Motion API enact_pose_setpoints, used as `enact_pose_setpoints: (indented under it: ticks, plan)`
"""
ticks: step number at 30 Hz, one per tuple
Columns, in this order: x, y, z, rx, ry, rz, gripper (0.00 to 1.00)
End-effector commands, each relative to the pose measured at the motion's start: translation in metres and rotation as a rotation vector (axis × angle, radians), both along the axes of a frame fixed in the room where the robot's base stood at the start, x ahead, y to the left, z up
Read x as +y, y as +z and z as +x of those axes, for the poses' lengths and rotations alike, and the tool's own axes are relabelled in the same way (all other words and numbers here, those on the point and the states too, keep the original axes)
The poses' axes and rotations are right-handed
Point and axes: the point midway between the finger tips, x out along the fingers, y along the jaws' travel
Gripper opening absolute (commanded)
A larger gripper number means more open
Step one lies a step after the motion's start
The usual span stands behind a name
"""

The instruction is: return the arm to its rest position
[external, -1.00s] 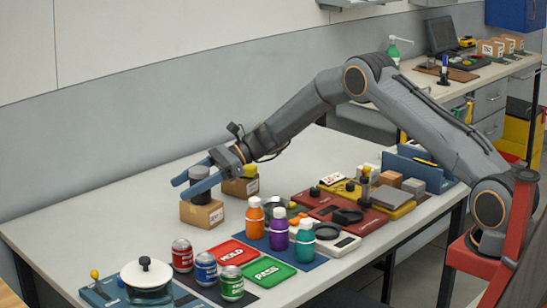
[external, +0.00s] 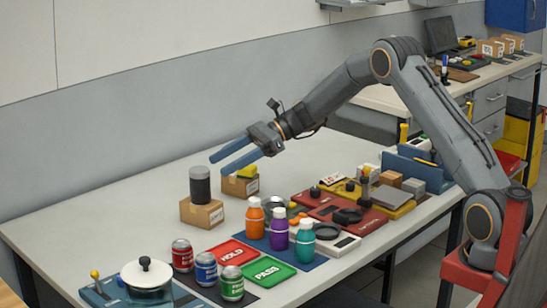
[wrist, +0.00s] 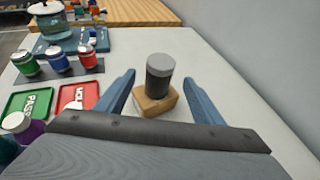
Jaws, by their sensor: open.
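My gripper (external: 232,155) has two blue fingers and is open and empty. In the external view it is raised above the bench, up and to the right of a dark cylinder with a grey top (external: 200,184). The cylinder stands upright on a cardboard box (external: 202,214). In the wrist view the cylinder (wrist: 159,75) and its box (wrist: 156,103) show beyond and between the two spread fingers, apart from both. My arm is bent, with its elbow high over the right part of the bench.
A second box with a yellow item (external: 240,186) stands behind. Several bottles (external: 279,229), cans (external: 206,268), the red HOLD tray (external: 232,252), green PASS tray (external: 264,271) and a lidded pot (external: 146,278) stand in front. The wall (external: 150,140) runs behind.

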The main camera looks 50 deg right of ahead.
Motion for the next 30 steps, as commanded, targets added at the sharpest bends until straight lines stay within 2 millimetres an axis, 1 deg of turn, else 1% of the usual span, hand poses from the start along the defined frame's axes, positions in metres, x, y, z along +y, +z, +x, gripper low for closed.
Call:
enact_pose_setpoints:
  ticks: [9, 11, 14, 17, 18, 21, 23, 24, 26, 27, 30]
  plan:
    - [0.0, 0.001, -0.001, -0.002, 0.003, -0.006, 0.62]
    - [0.001, 0.002, -0.006, -0.01, 0.013, -0.031, 0.62]
    - [0.003, 0.004, -0.023, -0.041, 0.056, -0.13, 0.62]
    - [0.002, 0.005, -0.05, -0.093, 0.127, -0.28, 0.62]
    - [0.001, 0.005, -0.062, -0.116, 0.16, -0.344, 0.62]
    - [-0.004, 0.006, -0.089, -0.174, 0.243, -0.488, 0.62]
    - [-0.006, -0.001, -0.117, -0.212, 0.333, -0.582, 0.62]
    - [-0.008, -0.005, -0.134, -0.242, 0.396, -0.643, 0.62]
    - [-0.011, -0.01, -0.161, -0.288, 0.497, -0.73, 0.62]
    - [-0.014, -0.012, -0.178, -0.321, 0.566, -0.784, 0.62]
    - [-0.023, -0.017, -0.216, -0.395, 0.729, -0.898, 0.62]
